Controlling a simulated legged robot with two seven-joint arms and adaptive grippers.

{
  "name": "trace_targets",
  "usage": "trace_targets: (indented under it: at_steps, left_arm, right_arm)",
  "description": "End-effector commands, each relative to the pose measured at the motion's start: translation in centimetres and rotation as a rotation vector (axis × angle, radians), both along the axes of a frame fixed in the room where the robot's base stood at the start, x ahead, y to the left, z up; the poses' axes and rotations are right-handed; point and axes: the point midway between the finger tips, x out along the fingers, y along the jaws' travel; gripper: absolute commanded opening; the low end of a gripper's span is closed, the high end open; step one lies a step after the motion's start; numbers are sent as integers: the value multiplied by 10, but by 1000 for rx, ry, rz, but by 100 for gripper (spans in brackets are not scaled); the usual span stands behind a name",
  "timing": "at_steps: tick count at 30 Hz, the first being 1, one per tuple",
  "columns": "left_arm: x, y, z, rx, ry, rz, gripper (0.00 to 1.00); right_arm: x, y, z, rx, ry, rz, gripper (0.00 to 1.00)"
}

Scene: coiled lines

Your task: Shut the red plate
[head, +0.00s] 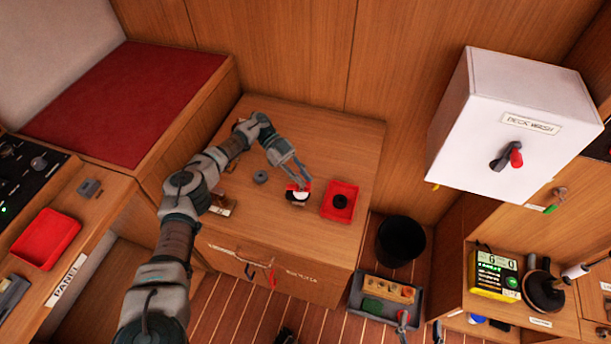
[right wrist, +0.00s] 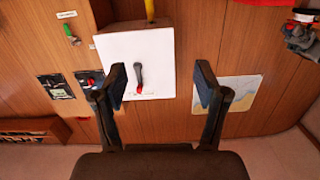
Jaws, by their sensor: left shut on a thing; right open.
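My left gripper (head: 297,183) reaches down over the wooden counter and is shut on a small red plate (head: 304,187). The plate is at a small round black and white fitting (head: 298,197) on the counter top. The fingers cover part of the plate, and I cannot tell how far it is tilted. My right gripper (right wrist: 158,82) shows in the right wrist view, open and empty. Its fingers point toward a white box with a red-tipped black lever (right wrist: 138,78), apart from it as far as I can tell.
A red tray (head: 352,188) with a dark ring in it sits just right of the fitting. A grey ring (head: 260,177) lies to the left. The white deck wash box (head: 480,150) stands out at right. A black bucket (head: 401,240) is on the floor.

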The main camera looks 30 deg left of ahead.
Motion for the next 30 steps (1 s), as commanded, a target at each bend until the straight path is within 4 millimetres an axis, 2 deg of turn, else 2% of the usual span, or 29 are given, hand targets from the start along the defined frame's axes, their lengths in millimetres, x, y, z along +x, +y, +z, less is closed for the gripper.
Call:
trace_targets:
  at_steps: [1,6,12,18,29,30]
  left_arm:
    - [-1,-1,-10,4,7,-23,0]
    - [-3,-3,-8,4,7,-91,0]
    - [-4,-4,-6,6,5,-137,0]
    - [-5,-5,-5,6,6,-156,0]
    - [-5,-5,-4,6,5,-157,0]
    - [-5,-5,-4,6,5,-157,22]
  right_arm:
    - [2,2,3,21,-64,1,73]
    - [2,5,34,83,-271,2,73]
    - [-4,6,56,128,-420,0,73]
    - [-8,6,66,147,-479,-1,73]
    - [-6,6,66,148,-484,-1,73]
    - [-6,6,66,148,-484,-1,73]
